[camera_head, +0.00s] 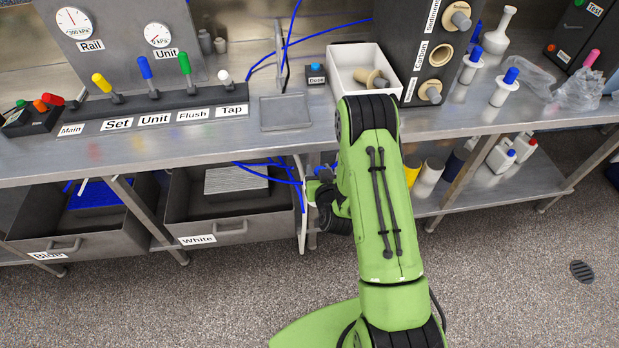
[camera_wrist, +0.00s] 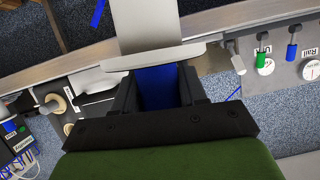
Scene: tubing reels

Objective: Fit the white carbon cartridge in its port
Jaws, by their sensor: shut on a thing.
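In the wrist view my gripper (camera_wrist: 158,92) is shut on the blue end of a white piece (camera_wrist: 146,25) with a wide flange, which looks like a cartridge. In the head view my gripper (camera_head: 318,188) is low at the bench's front edge, largely hidden by my arm. A bit of blue shows there; the rest of the held piece is hard to make out. The dark port panel (camera_head: 418,50) stands at the back right. Its middle port (camera_head: 435,56) shows an open ring; the upper port (camera_head: 457,18) and lower port (camera_head: 430,92) hold beige pieces.
A white bin (camera_head: 362,62) with a beige piece stands left of the panel. White, blue-capped cartridges (camera_head: 506,86) stand right of it. The lever row (camera_head: 160,103) is on the left. Open drawers (camera_head: 213,228) and blue tubing (camera_head: 262,164) are below and beside my gripper.

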